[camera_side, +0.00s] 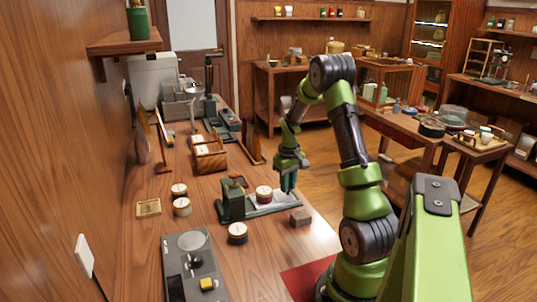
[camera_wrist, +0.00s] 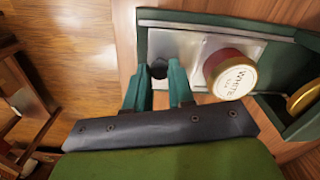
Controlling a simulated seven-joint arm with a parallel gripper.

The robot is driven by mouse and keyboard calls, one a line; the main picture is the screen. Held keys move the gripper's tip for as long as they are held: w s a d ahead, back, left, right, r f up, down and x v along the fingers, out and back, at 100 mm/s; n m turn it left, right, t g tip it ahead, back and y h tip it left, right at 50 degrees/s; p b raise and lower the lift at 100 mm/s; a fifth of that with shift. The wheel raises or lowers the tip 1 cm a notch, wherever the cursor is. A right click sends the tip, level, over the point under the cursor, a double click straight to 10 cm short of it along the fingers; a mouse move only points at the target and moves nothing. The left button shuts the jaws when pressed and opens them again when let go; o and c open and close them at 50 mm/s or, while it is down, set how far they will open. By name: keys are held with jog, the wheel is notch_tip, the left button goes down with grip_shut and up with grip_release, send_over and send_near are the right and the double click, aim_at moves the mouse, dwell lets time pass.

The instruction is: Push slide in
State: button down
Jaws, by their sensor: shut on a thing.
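The slide is a silver metal plate (camera_wrist: 182,46) in a green-framed base (camera_wrist: 215,18); in the side view the plate (camera_side: 281,198) is drawn out to the right of the green press (camera_side: 233,200). A dark red tin with a white tea label (camera_wrist: 236,80) sits on the slide, short of the press body; it also shows in the side view (camera_side: 264,193). A dark knob (camera_wrist: 158,69) stands at the slide's outer end. My gripper (camera_wrist: 160,78) has its two teal fingers shut on this knob. In the side view my gripper (camera_side: 289,182) is low at the slide's outer end.
A small wooden block (camera_side: 300,217) lies close in front of the slide's outer end. Tins (camera_side: 238,232) stand at the front and left (camera_side: 182,207). A grey device (camera_side: 190,265) is at the front left. A wooden box (camera_side: 210,155) stands behind the press.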

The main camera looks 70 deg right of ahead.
aim_at(259, 191)
jog(key=w+a, duration=0.7)
jog(key=shift+w+a, duration=0.1)
jog(key=c, duration=1.1)
grip_release()
jog(key=shift+o, duration=0.7)
jog(key=shift+r, duration=0.25)
notch_tip(259, 191, up, 16)
jog(key=shift+r, duration=0.25)
